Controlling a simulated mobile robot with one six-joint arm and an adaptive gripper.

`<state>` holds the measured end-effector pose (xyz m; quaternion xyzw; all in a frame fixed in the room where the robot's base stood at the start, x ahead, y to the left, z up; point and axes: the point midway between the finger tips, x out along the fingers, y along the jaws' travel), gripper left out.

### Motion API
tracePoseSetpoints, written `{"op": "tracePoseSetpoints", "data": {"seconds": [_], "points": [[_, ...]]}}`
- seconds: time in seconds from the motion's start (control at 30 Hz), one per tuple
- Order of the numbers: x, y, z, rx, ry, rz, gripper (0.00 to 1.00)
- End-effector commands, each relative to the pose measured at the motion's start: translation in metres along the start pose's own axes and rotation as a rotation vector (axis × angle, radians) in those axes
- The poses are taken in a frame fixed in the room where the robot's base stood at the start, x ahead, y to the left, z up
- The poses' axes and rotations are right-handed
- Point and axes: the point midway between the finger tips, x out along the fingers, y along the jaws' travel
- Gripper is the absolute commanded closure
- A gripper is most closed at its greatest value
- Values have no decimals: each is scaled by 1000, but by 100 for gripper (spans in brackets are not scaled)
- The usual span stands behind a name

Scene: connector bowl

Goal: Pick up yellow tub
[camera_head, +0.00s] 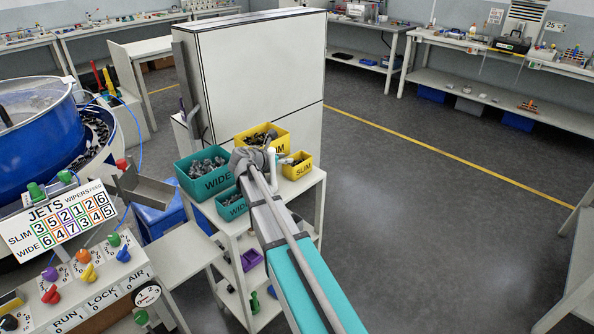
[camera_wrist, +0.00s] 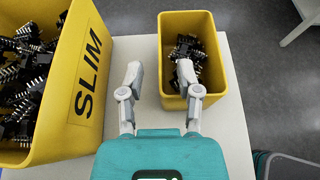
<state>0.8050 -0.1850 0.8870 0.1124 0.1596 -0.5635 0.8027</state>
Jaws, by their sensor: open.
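Two yellow tubs marked SLIM stand on the cart top. The smaller tub (camera_head: 298,169) is at the right; in the wrist view the small yellow tub (camera_wrist: 216,100) holds black connectors. The larger yellow tub (camera_head: 275,143) is behind it to the left, and fills the left of the wrist view (camera_wrist: 90,75). My gripper (camera_wrist: 160,80) is open, its left finger in the gap between the tubs and its right finger over the small tub's near part. In the head view my gripper (camera_head: 268,155) is partly hidden by my arm. I cannot tell whether a finger touches the tub.
Two teal tubs marked WIDE, one large (camera_head: 205,180) and one small (camera_head: 232,207), stand left on the same white cart (camera_head: 310,183). A white cabinet (camera_head: 260,70) rises behind. A blue bowl feeder (camera_head: 35,130) is at the left. Open floor lies to the right.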

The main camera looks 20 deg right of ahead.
Motion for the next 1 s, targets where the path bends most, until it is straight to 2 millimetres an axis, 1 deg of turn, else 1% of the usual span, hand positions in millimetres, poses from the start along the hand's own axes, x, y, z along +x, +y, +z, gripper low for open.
{"op": "tracePoseSetpoints", "data": {"seconds": [0.03,0.1,0.23,0.8,0.83,0.97,1.0], "points": [[9,1,-2,1,0,-1,56],[16,1,-2,0,0,-1,56],[23,0,-1,-1,0,-1,56],[23,1,0,-1,0,1,56],[23,1,0,-1,0,1,58],[23,1,0,-1,0,1,82],[23,1,0,-1,0,1,89]]}}
